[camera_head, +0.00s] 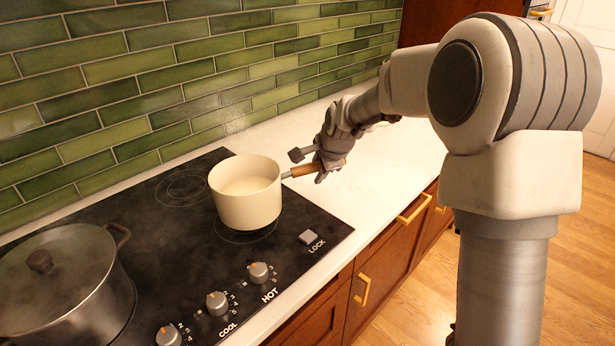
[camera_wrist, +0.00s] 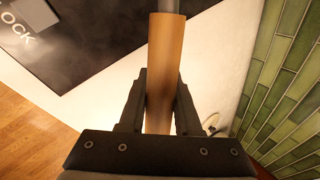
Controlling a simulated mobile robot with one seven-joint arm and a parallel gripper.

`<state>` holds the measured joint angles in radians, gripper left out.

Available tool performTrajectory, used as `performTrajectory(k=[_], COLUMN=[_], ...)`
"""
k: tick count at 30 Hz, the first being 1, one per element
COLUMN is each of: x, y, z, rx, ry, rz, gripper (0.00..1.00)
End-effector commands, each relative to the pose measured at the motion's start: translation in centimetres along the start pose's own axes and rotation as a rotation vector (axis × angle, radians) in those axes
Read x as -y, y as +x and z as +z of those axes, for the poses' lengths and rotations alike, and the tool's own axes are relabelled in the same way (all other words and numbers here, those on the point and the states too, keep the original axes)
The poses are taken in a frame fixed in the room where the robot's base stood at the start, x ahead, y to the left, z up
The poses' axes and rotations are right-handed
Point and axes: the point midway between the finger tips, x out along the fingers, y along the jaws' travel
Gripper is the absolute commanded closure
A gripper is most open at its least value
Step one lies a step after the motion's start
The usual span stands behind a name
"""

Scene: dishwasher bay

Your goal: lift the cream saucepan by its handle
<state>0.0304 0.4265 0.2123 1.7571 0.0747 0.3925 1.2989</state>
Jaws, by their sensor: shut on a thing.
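The cream saucepan (camera_head: 247,206) is upright at the back right of the black cooktop, and its inside looks empty. Its wooden handle (camera_head: 303,170) points right, toward my arm. My gripper (camera_head: 316,163) is shut on this handle. In the wrist view the handle (camera_wrist: 164,60) runs up between the two dark fingers of my gripper (camera_wrist: 160,100), with a grey metal part at its far end. The pan's body is out of the wrist view. I cannot tell whether the pan's base touches the cooktop or is slightly above it.
A large lidded grey pot (camera_head: 65,285) stands on the cooktop (camera_head: 165,225) at the front left. Several knobs (camera_head: 217,303) and a LOCK button (camera_head: 309,237) line the front edge. The green tiled wall (camera_head: 180,75) is close behind. The white counter (camera_head: 365,165) to the right is mostly clear.

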Motion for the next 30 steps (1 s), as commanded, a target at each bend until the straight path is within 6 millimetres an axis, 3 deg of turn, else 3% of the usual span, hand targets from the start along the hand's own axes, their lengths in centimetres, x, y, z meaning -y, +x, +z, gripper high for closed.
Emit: performTrajectory(k=[3, 12, 21, 30], x=[-0.3, -1.8, -2.4, -1.6], y=[-2.2, -6.3, -8.3, -9.8], z=[-1.4, -4.2, -5.4, -5.5], rx=[-0.003, -0.003, 0.0, 0.0], ry=[0.006, 0.004, 0.004, 0.001], rz=[-0.009, -0.007, -0.006, -0.006], gripper=[1.0, 1.0, 1.0, 1.0])
